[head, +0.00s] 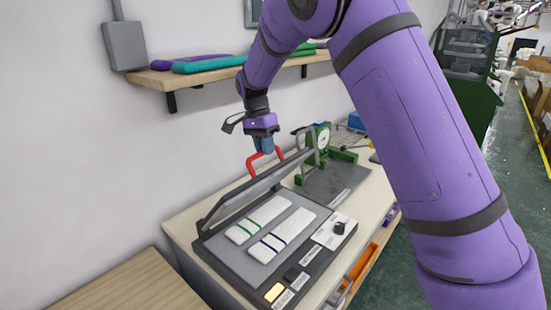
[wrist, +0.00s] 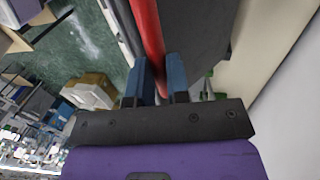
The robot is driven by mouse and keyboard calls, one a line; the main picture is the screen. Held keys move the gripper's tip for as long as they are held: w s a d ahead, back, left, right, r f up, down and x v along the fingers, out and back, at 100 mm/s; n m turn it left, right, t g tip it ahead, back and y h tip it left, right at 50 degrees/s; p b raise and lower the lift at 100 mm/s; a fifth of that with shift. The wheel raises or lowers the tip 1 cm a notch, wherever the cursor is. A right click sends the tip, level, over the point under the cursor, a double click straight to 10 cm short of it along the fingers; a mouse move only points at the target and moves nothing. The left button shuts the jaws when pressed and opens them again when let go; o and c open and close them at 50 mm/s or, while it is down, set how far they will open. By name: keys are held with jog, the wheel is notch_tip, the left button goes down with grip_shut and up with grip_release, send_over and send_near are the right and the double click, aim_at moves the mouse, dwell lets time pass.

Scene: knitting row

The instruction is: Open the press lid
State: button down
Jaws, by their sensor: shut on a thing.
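The press (head: 215,248) stands on a pale table, with its dark lid (head: 250,190) tilted up from the base. The lid's red handle (head: 252,163) is at its raised edge. My gripper (head: 265,148) is at the handle, above the lid. In the wrist view, the blue fingers of my gripper (wrist: 163,80) are shut on the red handle (wrist: 146,30), which runs between them. Two white pieces, one with a green band (head: 258,220) and one with dark bands (head: 287,233), lie on the press bed.
A green device with a round dial (head: 322,140) stands behind the press, close to the lid. A wall shelf (head: 155,80) with folded purple and teal cloth is above. A wooden surface (head: 130,285) is at lower left.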

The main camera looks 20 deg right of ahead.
jog(key=shift+w+a, duration=0.7)
jog(key=shift+w, duration=0.05)
jog(key=shift+f, duration=0.1)
jog(key=c, duration=1.1)
grip_release()
jog(key=shift+w, duration=0.15)
jog(key=shift+r, duration=0.2)
jog(key=s+r, duration=0.2)
jog(key=s, duration=0.6)
jog(key=s+d+r, duration=0.1)
jog(key=s+r, duration=0.1)
jog(key=s, duration=0.6)
jog(key=shift+d+r, duration=0.25)
jog(key=shift+r, duration=0.1)
